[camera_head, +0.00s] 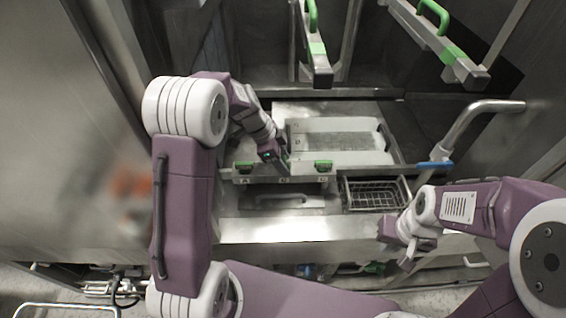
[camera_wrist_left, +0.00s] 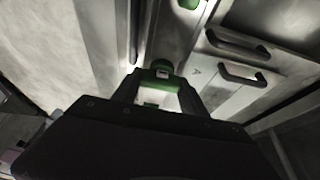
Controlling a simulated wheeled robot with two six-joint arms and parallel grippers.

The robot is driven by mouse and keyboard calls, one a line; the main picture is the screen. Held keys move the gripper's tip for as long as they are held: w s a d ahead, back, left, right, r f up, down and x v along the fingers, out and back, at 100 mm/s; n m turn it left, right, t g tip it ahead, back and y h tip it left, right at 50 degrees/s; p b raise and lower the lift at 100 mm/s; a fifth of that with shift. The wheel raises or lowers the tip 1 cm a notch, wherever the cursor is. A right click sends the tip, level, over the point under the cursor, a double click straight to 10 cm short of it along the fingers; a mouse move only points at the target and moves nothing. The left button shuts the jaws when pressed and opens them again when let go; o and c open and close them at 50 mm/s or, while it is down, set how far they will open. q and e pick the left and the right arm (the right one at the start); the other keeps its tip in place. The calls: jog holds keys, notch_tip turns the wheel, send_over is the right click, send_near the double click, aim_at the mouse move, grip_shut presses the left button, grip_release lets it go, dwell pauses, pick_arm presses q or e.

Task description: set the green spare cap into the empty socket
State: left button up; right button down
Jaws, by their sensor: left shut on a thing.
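A pale tray (camera_head: 300,128) lies behind the rail. A wire basket (camera_head: 375,193) sits at the right front. A bent metal pipe with a blue collar (camera_head: 434,166) stands at the right. Green-handled bars (camera_head: 316,60) rise at the back. The front ledge (camera_head: 290,229) is clear.

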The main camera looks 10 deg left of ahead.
pick_arm(q)
jog(key=shift+s+f, duration=0.45)
jog(key=shift+f, duration=0.3)
jog(key=o, duration=1.4)
jog(key=shift+w, duration=0.1)
jog(key=w+b+v, duration=0.1)
jog(key=v, duration=0.9)
jog(key=shift+d+r, duration=0.15)
jog(key=shift+r, duration=0.1)
